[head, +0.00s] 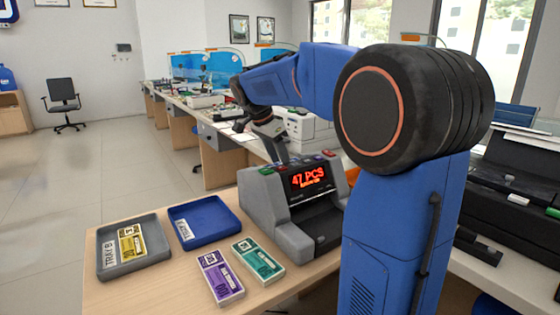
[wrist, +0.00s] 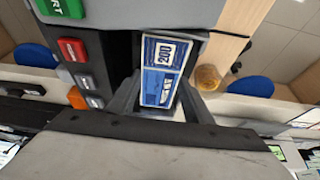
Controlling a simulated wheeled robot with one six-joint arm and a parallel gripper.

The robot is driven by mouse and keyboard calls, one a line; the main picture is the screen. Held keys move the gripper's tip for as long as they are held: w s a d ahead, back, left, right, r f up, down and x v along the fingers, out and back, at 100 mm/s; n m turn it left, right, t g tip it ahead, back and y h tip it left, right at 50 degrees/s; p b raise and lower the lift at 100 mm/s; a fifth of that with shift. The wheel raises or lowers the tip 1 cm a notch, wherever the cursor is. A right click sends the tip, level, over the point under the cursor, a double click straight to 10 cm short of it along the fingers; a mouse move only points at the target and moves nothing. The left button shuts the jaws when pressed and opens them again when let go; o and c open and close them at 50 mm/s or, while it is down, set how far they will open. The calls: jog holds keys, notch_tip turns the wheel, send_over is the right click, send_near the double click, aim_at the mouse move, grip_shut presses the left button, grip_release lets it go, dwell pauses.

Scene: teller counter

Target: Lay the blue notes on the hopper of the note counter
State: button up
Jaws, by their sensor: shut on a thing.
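My gripper (wrist: 158,98) is shut on the blue notes (wrist: 163,68), a bundle marked 200, in the wrist view. The bundle lies between the two fingers, over or in a dark recess at the back of the note counter (wrist: 140,12). I cannot tell whether it touches the hopper. In the head view the grey note counter (head: 262,200) stands on the desk with its red display reading 47 PCS. My gripper (head: 281,155) points down behind the counter's top. The blue notes and the hopper are hidden there.
Grey tray B (head: 106,265) holds yellow notes (head: 131,244). An empty blue tray (head: 205,220) with a label is beside it. Purple notes (head: 221,277) and green notes (head: 258,259) lie on the wooden desk (head: 178,280) left of the counter. A roundish brown thing (wrist: 207,77) shows beside the right finger.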

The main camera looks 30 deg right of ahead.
jog(key=shift+f, duration=0.15)
jog(key=o, duration=1)
jog(key=shift+o, duration=0.2)
jog(key=v, duration=1.2)
